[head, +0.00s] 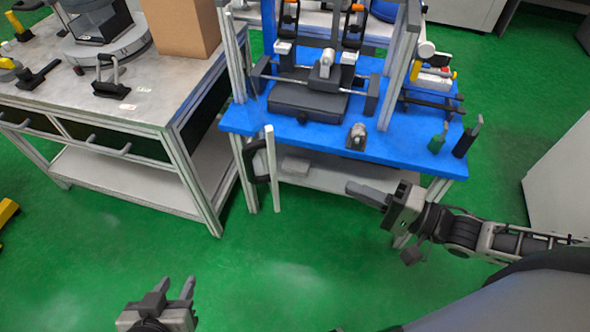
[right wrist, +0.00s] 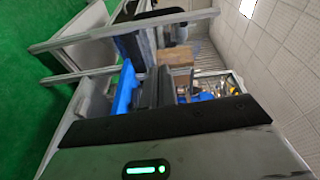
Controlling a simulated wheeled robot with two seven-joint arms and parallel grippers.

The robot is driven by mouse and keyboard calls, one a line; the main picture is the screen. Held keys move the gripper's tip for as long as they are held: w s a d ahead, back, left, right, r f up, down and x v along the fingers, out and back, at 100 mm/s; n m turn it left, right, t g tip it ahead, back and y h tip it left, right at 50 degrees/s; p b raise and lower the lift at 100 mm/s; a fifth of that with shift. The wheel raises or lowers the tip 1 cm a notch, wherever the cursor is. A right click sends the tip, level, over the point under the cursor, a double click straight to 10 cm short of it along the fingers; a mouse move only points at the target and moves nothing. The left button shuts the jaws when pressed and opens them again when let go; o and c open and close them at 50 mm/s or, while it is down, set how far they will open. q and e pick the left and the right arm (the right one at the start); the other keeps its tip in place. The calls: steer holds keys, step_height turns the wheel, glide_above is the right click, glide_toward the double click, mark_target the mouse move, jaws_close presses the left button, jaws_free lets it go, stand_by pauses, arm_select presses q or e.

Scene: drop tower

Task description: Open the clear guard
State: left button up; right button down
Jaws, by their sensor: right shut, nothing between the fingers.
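The drop tower stands on a blue-topped table (head: 385,145) with tall aluminium posts (head: 400,65). A pale upright bar (head: 271,170) stands at the table's front left, with a black handle (head: 259,163) beside it; they look like the guard's edge. The clear panel itself cannot be made out, so I cannot tell how far the guard stands open. My right gripper (head: 350,188) is shut and empty, in front of the table's front edge, to the right of the handle and apart from it. My left gripper (head: 176,282) is open and empty, low in front, away from the tower.
A workbench (head: 150,100) with a cardboard box (head: 182,25) and a black-handled clamp (head: 109,80) stands at the left. The green floor (head: 270,265) in front is clear.

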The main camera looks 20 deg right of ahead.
steer(key=s+a+x, duration=0.1)
steer(key=x, duration=1.1)
steer(key=shift+s+a+r+p, duration=0.15)
steer(key=shift+a+r+p, duration=0.3)
steer(key=shift+a, duration=0.1)
